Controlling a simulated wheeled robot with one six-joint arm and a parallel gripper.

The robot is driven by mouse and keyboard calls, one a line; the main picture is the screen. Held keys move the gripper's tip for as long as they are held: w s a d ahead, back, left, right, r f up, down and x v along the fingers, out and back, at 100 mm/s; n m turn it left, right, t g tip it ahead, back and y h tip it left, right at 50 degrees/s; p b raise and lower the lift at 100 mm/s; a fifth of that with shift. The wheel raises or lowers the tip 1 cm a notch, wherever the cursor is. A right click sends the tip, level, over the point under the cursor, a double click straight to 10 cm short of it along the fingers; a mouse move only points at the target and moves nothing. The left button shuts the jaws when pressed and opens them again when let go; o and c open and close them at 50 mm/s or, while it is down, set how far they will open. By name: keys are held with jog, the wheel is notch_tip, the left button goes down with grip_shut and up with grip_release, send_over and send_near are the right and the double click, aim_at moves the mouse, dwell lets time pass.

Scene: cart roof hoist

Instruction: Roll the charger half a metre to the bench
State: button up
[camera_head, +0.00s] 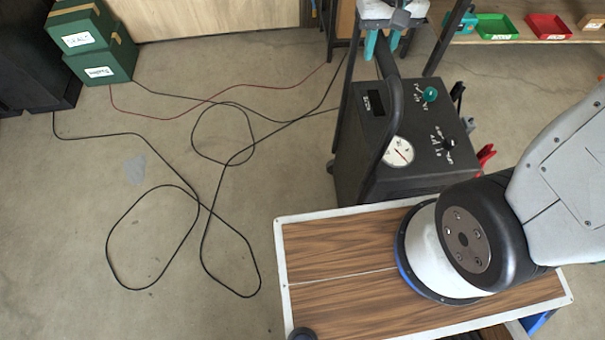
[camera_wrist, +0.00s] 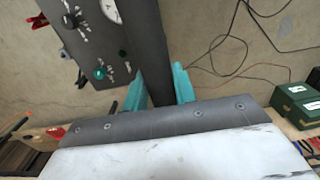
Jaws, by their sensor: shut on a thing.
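The charger (camera_head: 400,150) is a dark box on the floor with a round white gauge, a green knob and a black knob on its sloping top. Its panel also shows in the wrist view (camera_wrist: 88,45). A dark handle bar (camera_head: 392,95) rises from it. My gripper (camera_head: 382,44) is shut on this bar at the far side, with teal fingers on either side of it. In the wrist view my gripper (camera_wrist: 158,88) has the bar between its fingers. A wooden bench (camera_head: 520,38) stands at the top right. The charger's wheels are mostly hidden.
Black cables (camera_head: 200,205) lie in loops on the floor left of the charger, with a red cable (camera_head: 210,100) behind them. Green boxes (camera_head: 92,40) are stacked at the top left. Green (camera_head: 496,28) and red (camera_head: 547,27) trays sit on the bench.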

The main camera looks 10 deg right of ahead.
jog(key=shift+d, duration=2.05)
jog(key=d, duration=0.9)
jog(key=shift+s+d, duration=0.2)
jog(key=shift+d, duration=0.2)
jog(key=d, duration=1)
jog(key=shift+s, duration=0.2)
jog(key=d, duration=0.7)
jog(key=shift+s+d, duration=0.15)
jog(key=shift+d, duration=0.25)
